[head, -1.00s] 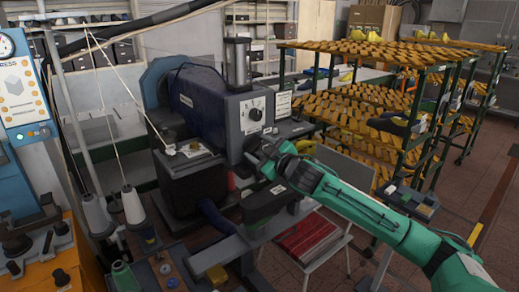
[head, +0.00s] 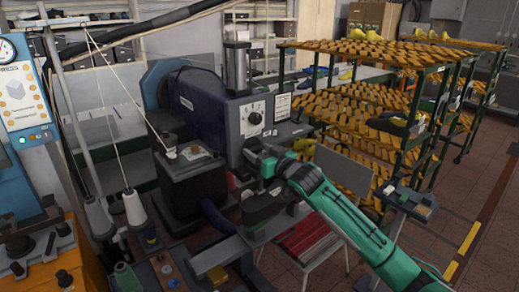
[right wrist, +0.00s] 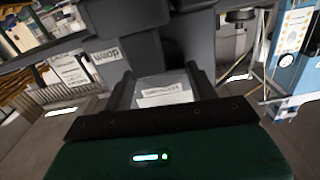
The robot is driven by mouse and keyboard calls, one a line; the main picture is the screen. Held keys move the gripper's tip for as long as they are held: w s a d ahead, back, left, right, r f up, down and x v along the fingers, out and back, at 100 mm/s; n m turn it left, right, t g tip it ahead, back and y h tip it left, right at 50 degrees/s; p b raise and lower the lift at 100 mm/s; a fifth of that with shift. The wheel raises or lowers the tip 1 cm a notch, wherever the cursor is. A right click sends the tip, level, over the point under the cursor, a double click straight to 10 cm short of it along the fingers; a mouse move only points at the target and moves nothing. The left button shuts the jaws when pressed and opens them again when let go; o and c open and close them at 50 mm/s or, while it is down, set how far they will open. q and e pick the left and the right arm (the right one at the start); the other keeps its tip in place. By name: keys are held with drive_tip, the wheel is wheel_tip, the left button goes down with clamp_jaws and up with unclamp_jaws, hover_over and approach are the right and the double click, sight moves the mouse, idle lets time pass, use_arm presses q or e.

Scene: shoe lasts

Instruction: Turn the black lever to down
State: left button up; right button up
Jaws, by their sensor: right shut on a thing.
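The grey and dark blue machine (head: 212,105) stands in the middle of the head view, with a dial (head: 255,118) on its front panel. My right gripper (head: 256,158) is at the front of this machine, below the dial. Its arm reaches in from the lower right. In the right wrist view the two fingers (right wrist: 163,82) stand apart on either side of a dark block (right wrist: 150,52), which I take to be the black lever, and the gripper is shut on it. In the head view the gripper hides the lever, so its exact angle cannot be told. My left gripper is out of view.
A rack of orange shoe lasts (head: 370,100) stands at the right behind my arm. A red striped seat (head: 305,238) is below the forearm. Thread cones (head: 134,207) and a blue machine (head: 20,120) are at the left. Open floor lies at the right.

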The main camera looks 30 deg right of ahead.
drive_tip(key=m+p, duration=0.3)
drive_tip(key=m, duration=0.3)
drive_tip(key=shift+d+r, duration=0.1)
drive_tip(key=shift+r, duration=0.05)
idle(0.3)
drive_tip(key=o, duration=1)
drive_tip(key=shift+s+f, duration=0.25)
drive_tip(key=shift+s, duration=0.2)
drive_tip(key=s+d+b, duration=0.1)
drive_tip(key=s+b, duration=0.4)
drive_tip(key=s, duration=0.8)
drive_tip(key=shift+r, duration=0.15)
